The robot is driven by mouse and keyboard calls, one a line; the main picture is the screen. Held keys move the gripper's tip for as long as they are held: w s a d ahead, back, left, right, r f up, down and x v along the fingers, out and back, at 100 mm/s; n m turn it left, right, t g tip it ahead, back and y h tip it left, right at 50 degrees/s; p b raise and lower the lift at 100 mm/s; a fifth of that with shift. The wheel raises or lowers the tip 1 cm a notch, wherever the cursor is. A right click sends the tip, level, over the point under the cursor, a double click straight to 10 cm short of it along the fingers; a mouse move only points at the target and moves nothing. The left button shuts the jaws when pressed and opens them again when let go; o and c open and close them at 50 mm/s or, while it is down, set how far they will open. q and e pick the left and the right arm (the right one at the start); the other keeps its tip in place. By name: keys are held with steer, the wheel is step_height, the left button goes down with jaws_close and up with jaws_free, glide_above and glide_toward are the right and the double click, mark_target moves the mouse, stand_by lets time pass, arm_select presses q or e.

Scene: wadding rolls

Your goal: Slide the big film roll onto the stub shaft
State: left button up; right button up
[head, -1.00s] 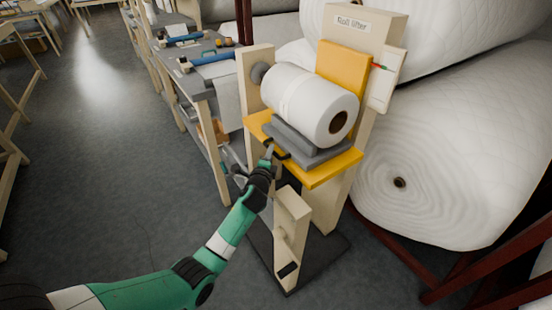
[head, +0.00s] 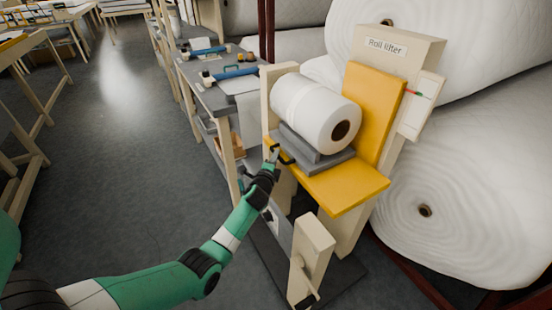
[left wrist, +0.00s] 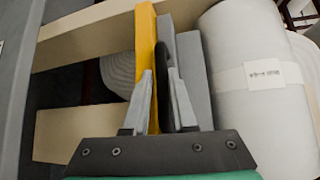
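The big white film roll (head: 316,112) lies on a grey cradle (head: 330,168) on the yellow platform (head: 350,192) of the roll lifter. Its dark core faces right. Its left end is close to the pale post (head: 269,92). The stub shaft is hidden behind the roll, so I cannot see how far it enters the core. My left gripper (head: 275,157) is at the cradle's black handle (head: 286,158), at the platform's front left edge. In the left wrist view, its fingers (left wrist: 163,95) are on either side of the handle and appear shut on it. My right gripper is out of view.
The lifter's labelled column (head: 395,50) stands behind the platform. Huge white wadding rolls (head: 460,190) fill the right side. A workbench (head: 225,95) with blue-handled tools stands at the back. The floor (head: 110,150) to the left is clear.

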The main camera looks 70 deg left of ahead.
arm_select(q)
steer(key=o, duration=0.3)
steer(key=shift+a, duration=0.2)
steer(key=shift+d, duration=0.1)
steer(key=shift+r, duration=0.1)
steer(key=p+v, duration=0.5)
steer(key=v, duration=0.6)
steer(key=shift+s+d+p, duration=0.25)
steer(key=shift+p, duration=0.1)
